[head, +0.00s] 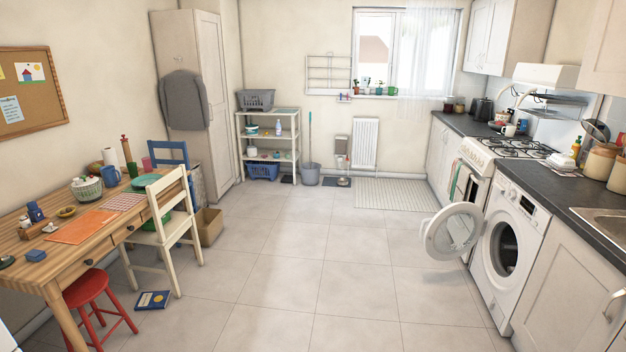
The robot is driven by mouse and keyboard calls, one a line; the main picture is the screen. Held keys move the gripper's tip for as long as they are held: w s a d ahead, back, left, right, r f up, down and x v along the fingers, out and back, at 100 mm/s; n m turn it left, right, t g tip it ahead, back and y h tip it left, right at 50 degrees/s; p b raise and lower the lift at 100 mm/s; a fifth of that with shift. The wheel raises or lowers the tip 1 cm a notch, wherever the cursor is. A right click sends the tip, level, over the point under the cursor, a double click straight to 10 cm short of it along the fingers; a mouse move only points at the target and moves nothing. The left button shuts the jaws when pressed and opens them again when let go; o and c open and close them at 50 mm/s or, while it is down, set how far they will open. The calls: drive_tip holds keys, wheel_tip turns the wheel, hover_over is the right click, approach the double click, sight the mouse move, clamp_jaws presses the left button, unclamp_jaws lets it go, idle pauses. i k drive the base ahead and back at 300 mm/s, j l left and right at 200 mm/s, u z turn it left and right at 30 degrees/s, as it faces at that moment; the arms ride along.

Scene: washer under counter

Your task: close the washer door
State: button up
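The white washer (518,245) stands under the dark counter on the right, between the stove and a cupboard. Its round door (453,231) is wide open. The door is swung out to the left of the dark drum opening (503,248) and sticks out over the floor in front of the stove. My gripper is not in view.
The tiled floor (310,275) in the middle is clear. A wooden table (60,255), a cream chair (165,225), a red stool (90,295) and a blue book (153,300) on the floor are at left. The stove (478,170) is beyond the door.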

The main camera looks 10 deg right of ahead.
sight(479, 224)
drive_tip(key=i, duration=0.95)
drive_tip(key=i+j+z, duration=0.1)
drive_tip(key=i, duration=0.8)
drive_tip(key=i+j, duration=0.1)
drive_tip(key=i, duration=0.85)
drive_tip(key=i+j, duration=0.1)
drive_tip(key=i, duration=0.85)
drive_tip(key=i+z, duration=0.45)
drive_tip(key=i+j+z, duration=0.2)
drive_tip(key=z, duration=0.2)
drive_tip(key=i+j+z, duration=0.25)
drive_tip(key=z, duration=0.2)
drive_tip(key=i+j+z, duration=0.25)
drive_tip(key=z, duration=0.15)
drive_tip(key=i+j+z, duration=0.15)
drive_tip(key=j+z, duration=0.25)
drive_tip(key=j, duration=0.15)
drive_tip(key=i+j+z, duration=0.1)
drive_tip(key=j+z, duration=0.35)
drive_tip(key=j, duration=0.15)
drive_tip(key=j+z, duration=0.4)
drive_tip(key=j, duration=0.25)
drive_tip(key=i+j+u, duration=0.15)
drive_tip(key=i+u, duration=0.45)
drive_tip(key=k+l, duration=0.05)
drive_tip(key=k, duration=0.05)
